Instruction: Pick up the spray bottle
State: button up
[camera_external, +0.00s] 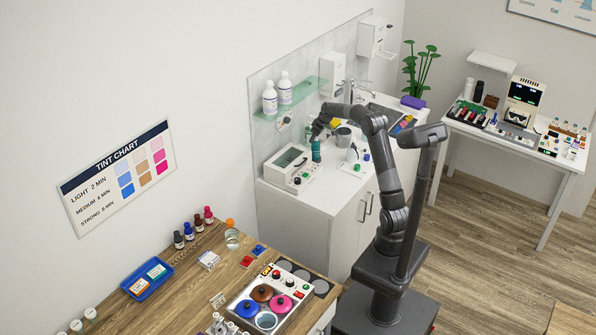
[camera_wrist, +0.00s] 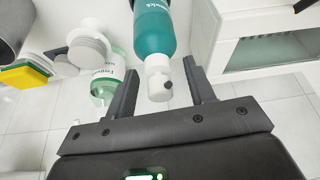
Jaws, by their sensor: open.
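A teal bottle with a white top, which looks like the spray bottle, stands on the white counter in the external view (camera_external: 316,153). In the wrist view the teal bottle (camera_wrist: 153,32) enters from the top edge. Its white head, with a dark spot, points down the picture between my fingers. My gripper (camera_wrist: 160,68) is open, one finger on each side of the head, with visible gaps and nothing held. In the external view my gripper (camera_external: 318,130) is small and dark, just above the bottle; its fingers are hard to make out there.
A white device (camera_external: 291,168) stands close left of the bottle.

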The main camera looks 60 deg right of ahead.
jog(key=shift+c, duration=0.4)
grip_shut()
